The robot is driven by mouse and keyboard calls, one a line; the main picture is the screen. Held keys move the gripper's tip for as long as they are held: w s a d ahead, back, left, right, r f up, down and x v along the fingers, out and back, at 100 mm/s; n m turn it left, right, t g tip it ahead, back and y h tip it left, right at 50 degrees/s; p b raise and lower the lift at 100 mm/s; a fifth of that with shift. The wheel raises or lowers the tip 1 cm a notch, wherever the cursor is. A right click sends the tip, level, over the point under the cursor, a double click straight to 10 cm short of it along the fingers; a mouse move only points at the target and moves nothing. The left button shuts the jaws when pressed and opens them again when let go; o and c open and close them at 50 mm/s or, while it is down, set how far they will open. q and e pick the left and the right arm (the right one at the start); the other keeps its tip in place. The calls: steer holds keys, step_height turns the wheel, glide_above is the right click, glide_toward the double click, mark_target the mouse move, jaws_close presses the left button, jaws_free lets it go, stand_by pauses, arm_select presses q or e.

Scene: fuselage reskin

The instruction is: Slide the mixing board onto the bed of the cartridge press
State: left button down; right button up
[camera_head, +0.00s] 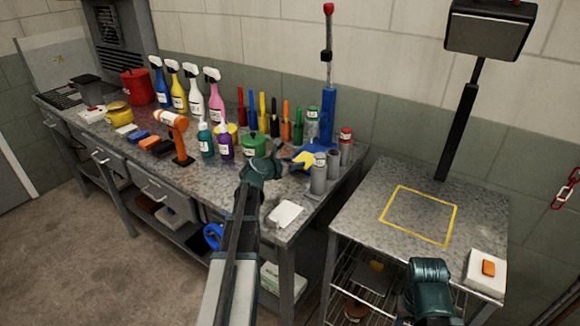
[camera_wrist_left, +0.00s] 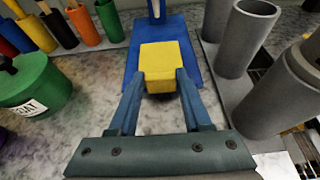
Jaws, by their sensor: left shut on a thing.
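A flat white board (camera_head: 285,214), which looks like the mixing board, lies near the front right corner of the workbench; its edge seems to show in the left wrist view (camera_wrist_left: 273,165). The cartridge press (camera_head: 328,108) stands upright at the bench's right end, with a blue column, a red knob and a blue base plate (camera_wrist_left: 139,62). My left gripper (camera_head: 294,162) is beside the press, clear of the white board. Its fingers are shut on a yellow block (camera_wrist_left: 163,62) over the blue plate. My right arm's teal wrist (camera_head: 430,277) is at lower right, fingers hidden.
Grey cylinders (camera_head: 319,173) stand right of the left gripper. A green tub (camera_head: 254,145) and several coloured tubes are close behind and left. A lower metal table (camera_head: 360,215) has a bare yellow-outlined square and a white box with an orange piece.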

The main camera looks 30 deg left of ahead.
arm_select(q)
steer(key=shift+w+d+f, duration=0.1)
steer(key=shift+w, duration=1.25)
steer(key=shift+f+b, duration=0.3)
steer(key=shift+b, duration=0.05)
steer(key=shift+c, duration=1.3)
jaws_free()
steer(key=p+v, duration=0.5)
steer(key=v, duration=0.8)
steer(key=shift+s+r, duration=0.2)
steer(key=shift+s, duration=0.2)
